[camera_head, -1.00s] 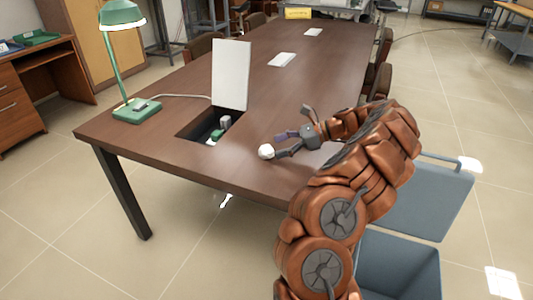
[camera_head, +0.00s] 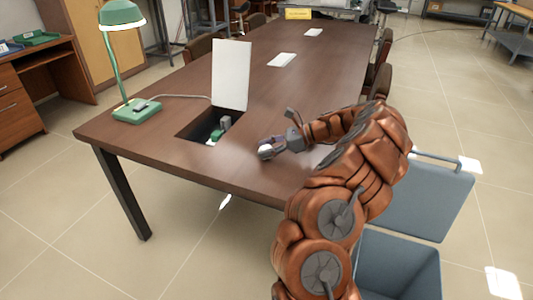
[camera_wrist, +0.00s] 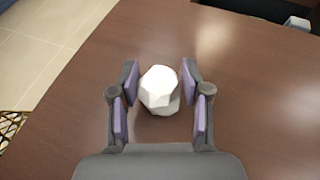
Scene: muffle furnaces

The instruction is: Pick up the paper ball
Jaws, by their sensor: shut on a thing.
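The white, faceted paper ball (camera_head: 265,152) is at the near part of the brown table (camera_head: 190,160). In the wrist view the paper ball (camera_wrist: 159,88) sits between the two fingertips, with the table top behind it. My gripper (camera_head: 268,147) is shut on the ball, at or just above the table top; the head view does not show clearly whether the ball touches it. The wrist view shows the purple-padded fingers of my gripper (camera_wrist: 160,84) on either side of the ball.
An open recess (camera_head: 208,124) with a raised white lid (camera_head: 231,75) lies left of the ball. A green lamp (camera_head: 137,110) stands at the table's left end. A blue-grey bin (camera_head: 398,264) with an open lid (camera_head: 432,196) stands at the right. White papers (camera_head: 282,60) lie farther back.

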